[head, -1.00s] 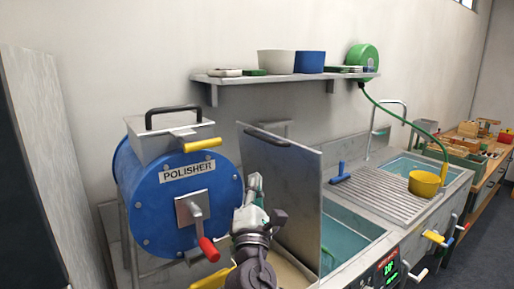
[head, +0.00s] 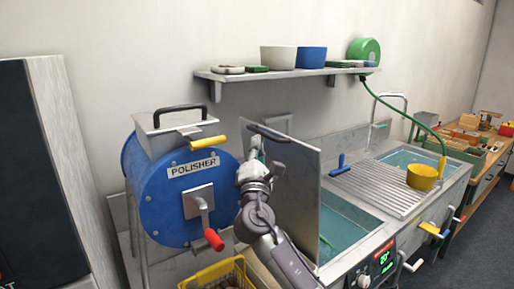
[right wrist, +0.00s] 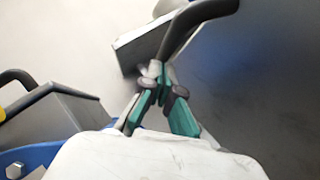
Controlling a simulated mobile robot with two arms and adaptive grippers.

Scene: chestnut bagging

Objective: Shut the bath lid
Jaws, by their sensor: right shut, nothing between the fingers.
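The bath lid (head: 295,195) is a grey metal panel standing upright, open, at the left edge of the water-filled bath (head: 345,228). Its black bar handle (head: 268,132) is at the top edge; it also shows in the right wrist view (right wrist: 192,27). My right gripper (head: 257,150) is on the left side of the lid, just below the handle. In the right wrist view its green-padded fingers (right wrist: 157,75) are shut and empty, close to the handle's lower end; I cannot tell whether they touch it. My left gripper is not in view.
The blue polisher (head: 165,205) with a red-knobbed crank stands just left of my right arm. A yellow basket (head: 205,272) sits below. A wall shelf (head: 285,75) hangs above. A drainboard (head: 385,187) and second basin (head: 425,160) lie to the right.

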